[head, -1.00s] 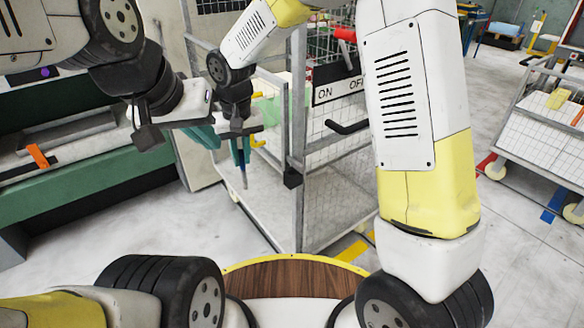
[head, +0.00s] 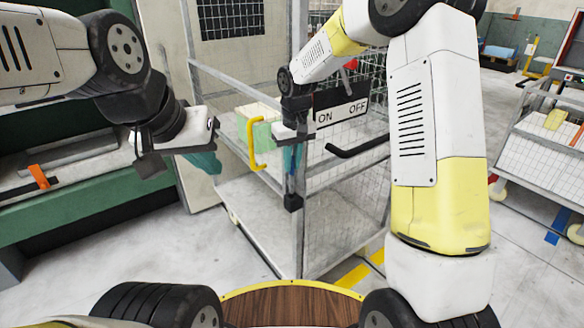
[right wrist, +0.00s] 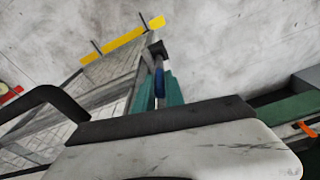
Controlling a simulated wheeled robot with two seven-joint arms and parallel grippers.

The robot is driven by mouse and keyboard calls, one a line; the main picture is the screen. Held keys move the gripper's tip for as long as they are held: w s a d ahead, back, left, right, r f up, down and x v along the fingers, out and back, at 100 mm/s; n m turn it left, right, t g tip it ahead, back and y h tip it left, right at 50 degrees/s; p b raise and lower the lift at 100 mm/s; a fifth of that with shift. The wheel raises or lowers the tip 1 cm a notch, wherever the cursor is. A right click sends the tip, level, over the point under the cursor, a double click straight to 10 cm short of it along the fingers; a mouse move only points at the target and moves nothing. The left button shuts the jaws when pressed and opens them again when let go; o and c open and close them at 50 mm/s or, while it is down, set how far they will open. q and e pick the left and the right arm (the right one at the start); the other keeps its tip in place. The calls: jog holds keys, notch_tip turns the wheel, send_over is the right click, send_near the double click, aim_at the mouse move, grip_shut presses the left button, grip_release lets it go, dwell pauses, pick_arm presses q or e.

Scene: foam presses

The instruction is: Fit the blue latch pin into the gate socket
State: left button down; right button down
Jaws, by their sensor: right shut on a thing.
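The blue latch pin (right wrist: 159,84) is held upright between the teal fingers of my right gripper (head: 292,160). In the head view only slivers of its blue show between the fingers. The gate socket, a black block (head: 293,203), sits on the cage's front corner post. The pin is just above it in the head view. In the right wrist view the dark socket (right wrist: 157,48) appears close beyond the pin; whether they touch is unclear. My left gripper (head: 205,163) hangs to the left, away from the cage post, its fingers overlapping in view.
The wire cage (head: 262,215) has a yellow handle (head: 258,150), a black bar handle (head: 355,147) and an ON/OFF panel (head: 342,112). A green bench (head: 95,200) stands left; another cart (head: 545,155) stands right. Floor in front is clear.

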aim_at(292, 177)
jog(key=shift+f, duration=2.75)
jog(key=shift+f, duration=0.1)
jog(key=c, duration=1.4)
grip_release()
notch_tip(292, 177, up, 12)
jog(key=s, duration=0.1)
jog(key=s+d+r+m+t, duration=0.2)
jog(key=s+d+r, duration=0.6)
jog(key=s+r, duration=0.15)
jog(key=s+d+m+t, duration=0.1)
jog(key=s+d, duration=0.2)
jog(key=s, duration=0.5)
jog(key=s+d+m+t+y, duration=0.1)
jog(key=s+d+t, duration=0.1)
jog(key=s, duration=0.6)
jog(key=shift+d+r+y, duration=0.3)
jog(key=shift+d+r, duration=0.1)
jog(key=shift+d, duration=0.2)
